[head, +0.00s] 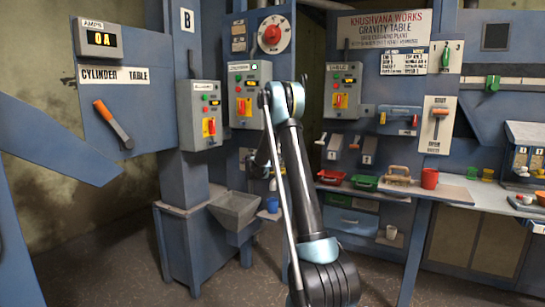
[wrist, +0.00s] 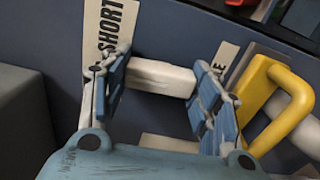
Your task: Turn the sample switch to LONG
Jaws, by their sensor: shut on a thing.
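In the wrist view, a white bar-like handle (wrist: 160,80) crosses between the two blue finger pads of my gripper (wrist: 163,72). My gripper is shut on this handle, with one pad at each end of it. A pale label reading SHORT (wrist: 112,30) is on the blue panel just left of the handle. A second label (wrist: 226,60), mostly hidden by a finger, shows only a letter E on the right. The word LONG does not show. In the head view, my arm hides the switch and most of my gripper.
A yellow handle (wrist: 283,100) stands close beside the right finger in the wrist view. In the head view, a grey hopper (head: 235,210) is left of my arm. A counter with red (head: 331,177) and green (head: 364,182) trays is to the right.

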